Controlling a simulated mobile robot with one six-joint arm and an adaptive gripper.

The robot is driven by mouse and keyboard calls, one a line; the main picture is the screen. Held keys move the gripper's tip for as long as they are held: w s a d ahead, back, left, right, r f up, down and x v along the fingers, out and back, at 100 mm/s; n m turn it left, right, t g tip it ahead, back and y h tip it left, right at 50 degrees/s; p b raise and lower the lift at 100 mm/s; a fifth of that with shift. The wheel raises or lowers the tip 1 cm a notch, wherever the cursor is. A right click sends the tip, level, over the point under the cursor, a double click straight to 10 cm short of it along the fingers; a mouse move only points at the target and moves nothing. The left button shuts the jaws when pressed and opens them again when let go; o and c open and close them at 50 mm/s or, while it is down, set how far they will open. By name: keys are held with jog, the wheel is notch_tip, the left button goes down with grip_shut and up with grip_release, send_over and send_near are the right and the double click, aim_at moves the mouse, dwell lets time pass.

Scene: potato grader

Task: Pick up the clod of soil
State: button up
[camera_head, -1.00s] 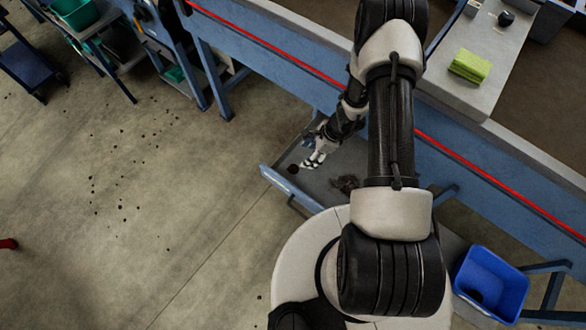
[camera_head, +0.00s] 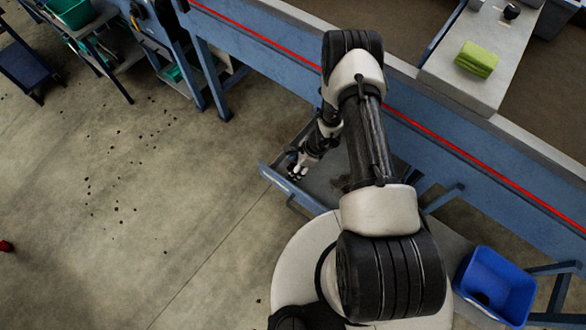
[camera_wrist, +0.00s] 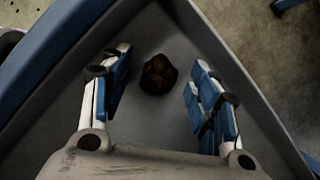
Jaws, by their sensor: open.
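The clod of soil (camera_wrist: 158,74) is a dark brown lump lying on the grey floor of a blue-edged tray, seen in the wrist view. My gripper (camera_wrist: 160,88) is open, with its blue-padded fingers apart on either side of the clod and not touching it. In the head view my gripper (camera_head: 297,172) is small, over the left end of the tray (camera_head: 290,191), and the clod there is hidden by it.
The tray's walls rise close around my gripper. The blue grader frame (camera_head: 440,140) runs behind my arm. A blue bin (camera_head: 497,280) stands at the right. Small dark crumbs dot the floor at left.

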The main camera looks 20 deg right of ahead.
jog(key=shift+r, duration=0.1)
jog(key=shift+c, duration=0.3)
jog(key=c, duration=1.1)
jog(key=shift+o, duration=0.2)
